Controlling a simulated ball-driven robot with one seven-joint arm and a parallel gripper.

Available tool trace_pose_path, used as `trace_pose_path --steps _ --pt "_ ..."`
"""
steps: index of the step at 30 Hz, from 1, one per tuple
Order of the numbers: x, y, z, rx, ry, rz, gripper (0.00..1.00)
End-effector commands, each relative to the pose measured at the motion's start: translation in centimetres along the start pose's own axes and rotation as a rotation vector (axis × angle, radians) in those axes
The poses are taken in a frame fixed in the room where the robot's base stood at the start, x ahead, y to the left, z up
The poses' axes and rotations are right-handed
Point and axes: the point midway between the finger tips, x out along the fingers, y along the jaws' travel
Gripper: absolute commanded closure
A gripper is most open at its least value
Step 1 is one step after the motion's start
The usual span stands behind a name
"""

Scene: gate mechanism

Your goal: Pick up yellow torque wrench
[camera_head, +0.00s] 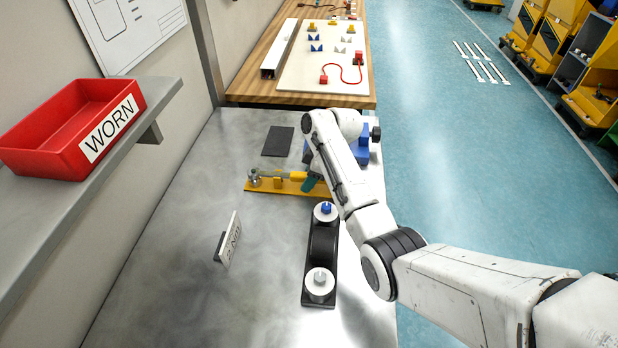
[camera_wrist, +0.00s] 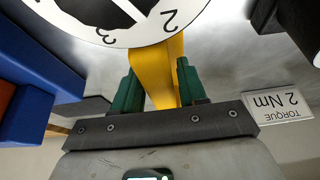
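The yellow torque wrench (camera_head: 298,175) lies across an amber holder (camera_head: 262,188) on the metal bench, its silver head to the left. My gripper (camera_head: 312,182), with green fingertips, is at the right part of its handle, partly hidden by my arm. In the wrist view my gripper (camera_wrist: 158,88) has a finger on each side of the yellow handle (camera_wrist: 156,62). The handle fills the space between the fingers, with no clear gap. A white dial with numbers (camera_wrist: 150,36) fills the top of that view.
A black base (camera_head: 322,250) with two white knobs stands just in front. A small sign (camera_head: 230,242) stands at left; its 2 Nm label shows in the wrist view (camera_wrist: 280,105). A blue object (camera_head: 362,148) is behind my arm. The bench's left front is clear.

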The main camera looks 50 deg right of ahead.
Motion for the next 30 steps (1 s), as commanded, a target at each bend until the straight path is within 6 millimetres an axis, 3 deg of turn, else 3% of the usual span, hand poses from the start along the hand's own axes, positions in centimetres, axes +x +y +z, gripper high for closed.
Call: trace_pose_path --steps 2,12,30 --pt "-0.02 0.01 -0.01 0.000 0.000 0.000 0.67" --pt "-0.04 0.02 -0.01 0.000 0.000 0.000 0.99" --pt "-0.77 0.12 -0.38 -0.002 0.002 0.004 1.00"
